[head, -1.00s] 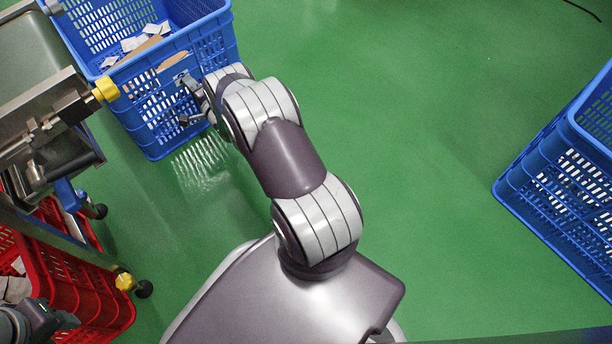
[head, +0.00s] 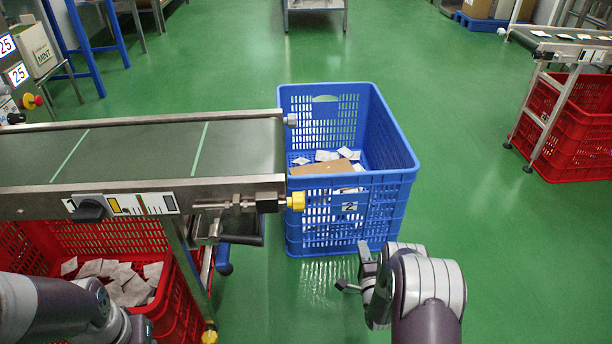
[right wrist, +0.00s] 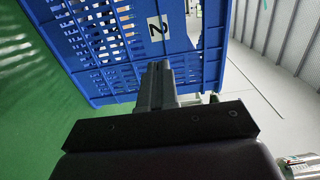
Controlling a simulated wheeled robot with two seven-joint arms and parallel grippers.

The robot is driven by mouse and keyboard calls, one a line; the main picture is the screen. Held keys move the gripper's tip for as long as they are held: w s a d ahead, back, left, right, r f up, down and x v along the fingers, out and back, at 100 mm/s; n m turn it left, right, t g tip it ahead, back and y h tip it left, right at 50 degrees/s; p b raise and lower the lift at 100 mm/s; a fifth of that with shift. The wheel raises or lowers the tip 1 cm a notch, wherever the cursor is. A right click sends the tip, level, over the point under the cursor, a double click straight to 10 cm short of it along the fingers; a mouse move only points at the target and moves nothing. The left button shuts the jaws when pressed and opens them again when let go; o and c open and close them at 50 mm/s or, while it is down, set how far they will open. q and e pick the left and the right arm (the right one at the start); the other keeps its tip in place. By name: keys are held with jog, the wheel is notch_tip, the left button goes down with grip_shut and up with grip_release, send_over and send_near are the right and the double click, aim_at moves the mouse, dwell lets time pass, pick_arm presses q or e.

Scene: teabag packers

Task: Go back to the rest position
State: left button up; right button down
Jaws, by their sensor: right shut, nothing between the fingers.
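My right gripper (head: 356,272) is low in the head view, in front of the near right corner of the blue crate. It is shut and empty. In the right wrist view its fingers (right wrist: 157,84) are together, in front of the blue crate wall (right wrist: 225,45) with a "2" label; I cannot tell whether they touch it. My left arm (head: 75,308) comes in at the lower left over the red crate; its gripper is out of the picture.
The blue crate (head: 393,205) holds white teabags and cardboard at the conveyor's (head: 140,158) end. A red crate (head: 185,305) with teabags stands under the conveyor. Another conveyor (head: 567,40) with red crates is at the far right. Green floor (head: 480,225) is clear between them.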

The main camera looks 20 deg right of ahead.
jog(key=s+a+f+n+g+y+p, duration=0.1)
jog(key=s+a+f+n+g+y, duration=0.1)
jog(key=s+f+n+g, duration=0.65)
jog(key=s+a+r+n+g+y+p, duration=0.1)
jog(key=s+a+r+n+g+p, duration=0.3)
jog(key=r, duration=0.7)
jog(key=s+a+r+n+g+p, duration=0.2)
jog(key=s+a+r+n+g, duration=0.15)
jog(key=s+r, duration=0.6)
jog(key=s+a+r+n+g+y+p, duration=0.1)
jog(key=s+a+r+n+g+p, duration=0.3)
jog(key=r, duration=1)
jog(key=w+a+r+t+p, duration=0.1)
jog(key=a+r+t+p, duration=0.1)
jog(key=r+p, duration=1.7)
jog(key=a+r+t+p, duration=0.1)
jog(key=a+r+p, duration=0.1)
jog(key=r+p, duration=1.8)
notch_tip(320, 180, up, 8)
jog(key=shift+w+a+r+n+t, duration=0.15)
jog(key=shift+w+r+n+t, duration=0.15)
jog(key=shift+w+t, duration=0.1)
